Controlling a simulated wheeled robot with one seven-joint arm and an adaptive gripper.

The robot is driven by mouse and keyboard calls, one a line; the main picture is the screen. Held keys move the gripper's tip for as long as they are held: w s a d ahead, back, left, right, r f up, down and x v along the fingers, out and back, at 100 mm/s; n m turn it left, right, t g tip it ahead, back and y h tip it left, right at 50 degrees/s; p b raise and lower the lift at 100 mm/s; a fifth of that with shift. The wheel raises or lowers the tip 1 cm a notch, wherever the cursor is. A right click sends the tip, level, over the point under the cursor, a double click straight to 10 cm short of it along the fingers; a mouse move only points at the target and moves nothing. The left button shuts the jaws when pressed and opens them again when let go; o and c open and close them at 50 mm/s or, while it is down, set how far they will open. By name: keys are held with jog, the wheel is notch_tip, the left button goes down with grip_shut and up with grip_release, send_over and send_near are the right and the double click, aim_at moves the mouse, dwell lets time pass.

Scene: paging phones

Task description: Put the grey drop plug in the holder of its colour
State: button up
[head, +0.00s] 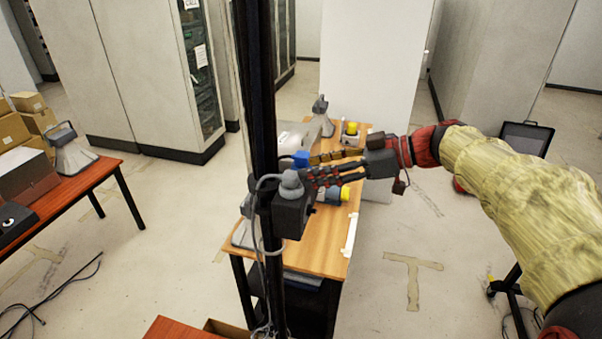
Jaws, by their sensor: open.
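My gripper (312,169) reaches in from the right over the wooden table (315,258), with its fingers pointing left and apart. I see nothing clearly held between them. A blue piece (300,158) shows beside the upper fingertip; I cannot tell whether they touch. A yellow-ended piece (345,193) with a blue-grey body lies just below the fingers, partly hidden by them. Another yellow piece (352,128) sits in a small pale holder (349,138) towards the far end of the table. I cannot make out the grey drop plug or a grey holder for certain; my column and arm cover part of the tabletop.
A grey horn-like device (321,108) stands at the table's far end. A red-brown table (75,190) on the left bears boxes and another grey device (72,153). Cabinets stand behind. The floor right of the wooden table is mostly clear.

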jog(key=v, duration=0.7)
jog(key=w+r+m+t+h, duration=0.2)
jog(key=w+r+m+t, duration=0.1)
jog(key=w+r+t, duration=0.55)
jog(key=s+d+r+m+t+h, duration=0.3)
jog(key=d+m+t+h, duration=0.25)
jog(key=d+h, duration=0.3)
jog(key=s+d+f+m+g+h, duration=0.2)
jog(key=s+f+m+g+h, duration=0.15)
jog(key=s+f, duration=0.4)
jog(key=s+d+f+m+g+h, duration=0.2)
jog(key=s+f+m+g, duration=0.15)
jog(key=s+f, duration=0.4)
jog(key=s+a+f+g+y, duration=0.1)
jog(key=s+a+f+g, duration=0.2)
jog(key=s+f, duration=0.4)
jog(key=s+a+f+n+g+y, duration=0.1)
jog(key=s+a+f+g+y, duration=0.1)
jog(key=s+f, duration=0.5)
jog(key=shift+s+a+g+b, duration=0.4)
jog(key=shift+a+g, duration=0.1)
jog(key=shift+a, duration=0.7)
jog(key=shift+w+n, duration=0.1)
jog(key=shift+n, duration=0.15)
